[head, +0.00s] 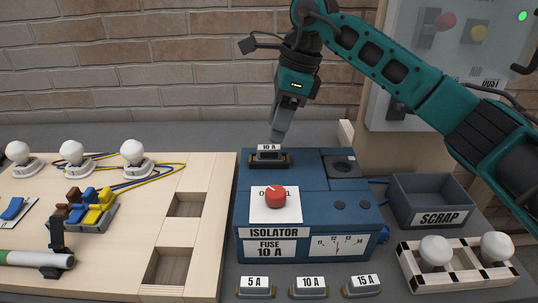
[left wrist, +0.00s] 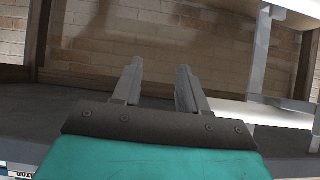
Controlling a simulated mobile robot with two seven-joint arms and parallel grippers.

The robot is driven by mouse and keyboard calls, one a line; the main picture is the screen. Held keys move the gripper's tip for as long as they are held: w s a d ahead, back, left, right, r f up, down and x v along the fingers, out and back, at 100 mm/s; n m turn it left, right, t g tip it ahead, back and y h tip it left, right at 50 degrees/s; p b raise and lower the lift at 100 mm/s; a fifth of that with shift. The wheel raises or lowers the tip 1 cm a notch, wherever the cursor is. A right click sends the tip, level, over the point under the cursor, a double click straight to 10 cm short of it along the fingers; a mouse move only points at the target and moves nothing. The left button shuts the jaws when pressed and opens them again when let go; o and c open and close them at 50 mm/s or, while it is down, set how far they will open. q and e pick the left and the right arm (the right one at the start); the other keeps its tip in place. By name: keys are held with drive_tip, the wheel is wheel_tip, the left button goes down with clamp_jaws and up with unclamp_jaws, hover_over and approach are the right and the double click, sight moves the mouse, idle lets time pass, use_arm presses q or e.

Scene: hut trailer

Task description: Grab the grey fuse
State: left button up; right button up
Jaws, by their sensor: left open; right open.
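A grey fuse (head: 268,152) labelled 10 A sits in the dark holder on top of the blue isolator box (head: 310,247). My right gripper (head: 277,138) is open and points down just above and behind this fuse. Its fingers overlap in the view, so I cannot tell whether they touch it. Three more greyish fuses stand in front of the box: the 5 A (head: 256,288), the 10 A (head: 309,287) and the 15 A (head: 361,286). My left gripper (left wrist: 158,72) shows in the left wrist view, open and empty, facing a brick wall.
A red knob (head: 276,196) stands up on the isolator, in front of the seated fuse. A grey SCRAP bin (head: 431,203) and a bulb rack (head: 459,281) are at the right. A wooden board (head: 120,220) with bulbs and wires fills the left. A grey panel stands behind right.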

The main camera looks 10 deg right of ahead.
sight(269, 147)
drive_tip(key=x, duration=0.5)
drive_tip(key=shift+f, duration=0.15)
clamp_jaws()
